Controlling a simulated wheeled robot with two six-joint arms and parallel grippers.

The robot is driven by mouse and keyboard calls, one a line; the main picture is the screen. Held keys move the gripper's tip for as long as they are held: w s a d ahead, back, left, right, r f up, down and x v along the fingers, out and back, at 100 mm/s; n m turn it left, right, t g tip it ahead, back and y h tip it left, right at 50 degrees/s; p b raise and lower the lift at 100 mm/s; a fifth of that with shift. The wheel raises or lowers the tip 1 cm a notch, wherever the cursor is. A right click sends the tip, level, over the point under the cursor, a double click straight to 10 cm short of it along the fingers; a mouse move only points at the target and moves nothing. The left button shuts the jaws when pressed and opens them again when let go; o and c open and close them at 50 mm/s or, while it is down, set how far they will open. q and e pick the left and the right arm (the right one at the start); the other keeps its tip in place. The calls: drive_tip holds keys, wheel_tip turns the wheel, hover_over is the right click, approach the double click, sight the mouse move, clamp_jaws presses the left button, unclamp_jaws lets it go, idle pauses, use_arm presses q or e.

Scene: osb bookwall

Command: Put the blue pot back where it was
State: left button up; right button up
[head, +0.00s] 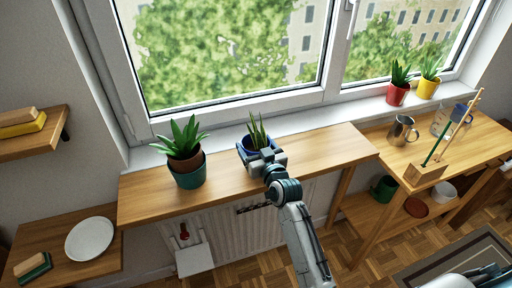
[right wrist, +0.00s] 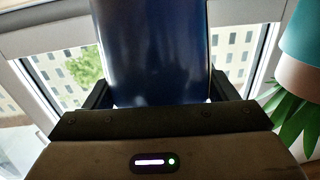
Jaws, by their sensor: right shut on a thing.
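The blue pot (head: 243,150) holds a spiky green plant (head: 257,131) and is at the wooden shelf below the window, right of the teal pot. My right gripper (head: 262,158) reaches it from the front and covers much of it. In the right wrist view the blue pot (right wrist: 152,50) fills the space between the two fingers, which are shut on it. The pot looks about upright. I cannot tell whether its base touches the shelf. My left gripper is not in view.
A teal pot (head: 190,178) with a plant stands left on the shelf (head: 320,149). The shelf is clear right of the blue pot. Red (head: 397,94) and yellow (head: 428,88) pots stand on the sill. A metal mug (head: 401,131) and a wooden holder (head: 425,172) are on the right table.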

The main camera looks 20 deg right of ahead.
drive_tip(key=shift+w+f, duration=0.45)
drive_tip(key=shift+w, duration=0.05)
drive_tip(key=o, duration=1.3)
drive_tip(key=shift+s, duration=0.25)
drive_tip(key=shift+c, duration=0.2)
drive_tip(key=shift+s+r, duration=0.1)
drive_tip(key=shift+r, duration=0.1)
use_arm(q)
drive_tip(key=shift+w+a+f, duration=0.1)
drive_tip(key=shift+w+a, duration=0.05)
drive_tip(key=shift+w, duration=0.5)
use_arm(e)
drive_tip(key=shift+f, duration=0.1)
